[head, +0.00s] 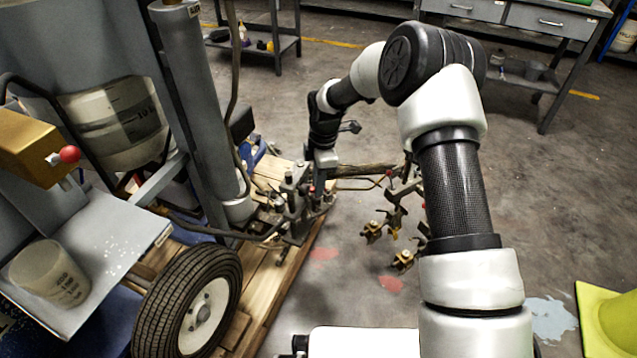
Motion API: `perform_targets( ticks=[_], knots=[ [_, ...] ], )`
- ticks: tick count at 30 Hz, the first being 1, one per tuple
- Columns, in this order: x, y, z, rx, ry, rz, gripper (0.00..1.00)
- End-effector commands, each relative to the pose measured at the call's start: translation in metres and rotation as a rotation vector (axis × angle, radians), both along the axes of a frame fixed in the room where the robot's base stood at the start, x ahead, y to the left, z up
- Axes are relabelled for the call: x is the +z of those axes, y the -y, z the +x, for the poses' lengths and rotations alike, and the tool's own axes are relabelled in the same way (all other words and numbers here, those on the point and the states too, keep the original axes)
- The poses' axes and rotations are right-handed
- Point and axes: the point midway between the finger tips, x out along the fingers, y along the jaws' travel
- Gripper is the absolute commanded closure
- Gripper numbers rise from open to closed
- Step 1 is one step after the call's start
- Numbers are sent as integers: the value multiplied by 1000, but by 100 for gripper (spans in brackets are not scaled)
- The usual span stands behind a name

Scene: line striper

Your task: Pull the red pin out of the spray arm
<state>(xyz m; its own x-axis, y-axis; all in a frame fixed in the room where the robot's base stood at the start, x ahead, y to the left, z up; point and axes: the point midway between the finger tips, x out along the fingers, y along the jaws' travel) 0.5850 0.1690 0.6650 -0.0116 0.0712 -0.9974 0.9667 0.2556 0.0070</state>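The spray arm (395,215) hangs out to the right of the striper's frame, with brass nozzles (403,260) at its lower end. A tiny red spot (389,172), perhaps the red pin, shows at its top. Another small red spot (312,188) shows on the dark clamp assembly to the left. My gripper (320,178) points down at that clamp assembly, left of the spray arm. Its fingertips are small and blend into the dark parts, so I cannot tell whether they touch anything or are open.
The striper stands on a wooden pallet (262,290), with a tyre (190,305) in front and a red knob (69,154) on a gold box. A cup (48,272) sits on a grey shelf. A yellow-green cone (618,320) stands at right. Floor between is mostly clear.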

Motion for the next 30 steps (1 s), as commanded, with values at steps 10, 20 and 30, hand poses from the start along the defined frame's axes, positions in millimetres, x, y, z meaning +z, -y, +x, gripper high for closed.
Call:
perform_targets(
  ticks=[10,20,30],
  knots=[
    [1,0,0,0,0,0,100],
    [9,0,1,0,2,1,100],
    [15,0,1,1,3,1,100]
  ],
)
